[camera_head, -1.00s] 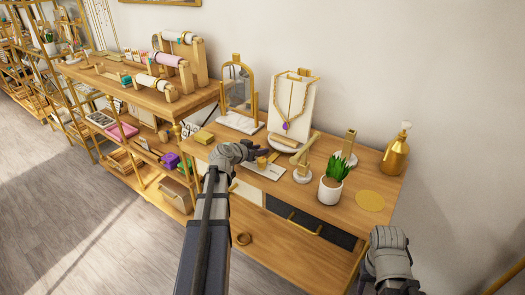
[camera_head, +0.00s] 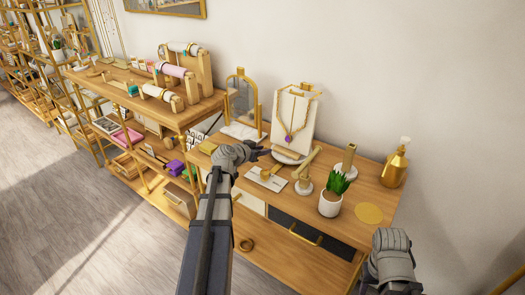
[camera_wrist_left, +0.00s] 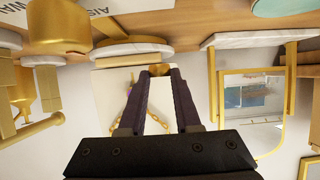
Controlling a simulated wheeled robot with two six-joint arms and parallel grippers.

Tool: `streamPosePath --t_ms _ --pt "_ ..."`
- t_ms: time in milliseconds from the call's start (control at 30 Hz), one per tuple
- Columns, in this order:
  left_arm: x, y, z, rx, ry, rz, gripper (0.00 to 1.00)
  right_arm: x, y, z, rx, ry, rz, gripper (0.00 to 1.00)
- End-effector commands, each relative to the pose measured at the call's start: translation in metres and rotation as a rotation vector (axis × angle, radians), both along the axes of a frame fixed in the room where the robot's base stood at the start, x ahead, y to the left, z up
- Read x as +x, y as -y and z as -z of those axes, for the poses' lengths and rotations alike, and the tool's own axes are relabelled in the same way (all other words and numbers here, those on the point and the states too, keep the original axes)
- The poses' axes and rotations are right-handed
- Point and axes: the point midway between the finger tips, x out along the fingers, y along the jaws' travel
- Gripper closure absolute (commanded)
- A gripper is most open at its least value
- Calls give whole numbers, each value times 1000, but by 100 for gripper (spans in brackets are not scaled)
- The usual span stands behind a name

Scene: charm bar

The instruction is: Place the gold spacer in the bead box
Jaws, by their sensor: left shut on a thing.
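My left gripper (camera_head: 260,153) is above the wooden desk, in front of the necklace stand. In the left wrist view, its fingertips (camera_wrist_left: 158,72) are shut on a small gold piece (camera_wrist_left: 159,69), which looks like the gold spacer. The fingers hide most of it in the head view. A small gold-coloured box (camera_head: 208,147) sits at the desk's left end; I cannot tell whether it is the bead box. My right gripper (camera_head: 389,262) is at the lower right, near the desk's front edge, with its fingers not clearly visible.
A white card (camera_head: 268,180) with a gold piece lies below my left gripper. The necklace stand (camera_head: 293,122), framed mirror (camera_head: 243,105), potted plant (camera_head: 333,196) and gold bottle (camera_head: 395,165) stand on the desk. A shelf with bracelet rolls (camera_head: 160,93) is on the left.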

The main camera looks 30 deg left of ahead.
Motion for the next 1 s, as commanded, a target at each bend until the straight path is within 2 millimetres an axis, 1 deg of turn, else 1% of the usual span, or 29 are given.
streamPosePath --t_ms 33,200,267,533,733,1000 --pt "0 0 -17 0 0 0 100 0 0 -17 0 0 0 50" --pt "0 0 -40 0 0 0 100 0 0 -40 0 0 0 50" --pt "0 0 -45 0 0 0 100 0 0 -45 0 0 0 50" --pt "0 0 -53 0 0 0 100 0 0 -53 0 0 0 50" --pt "0 0 -71 0 0 0 100 0 0 -71 0 0 0 50" --pt "0 0 -69 0 0 0 100 0 0 -69 0 0 0 50"
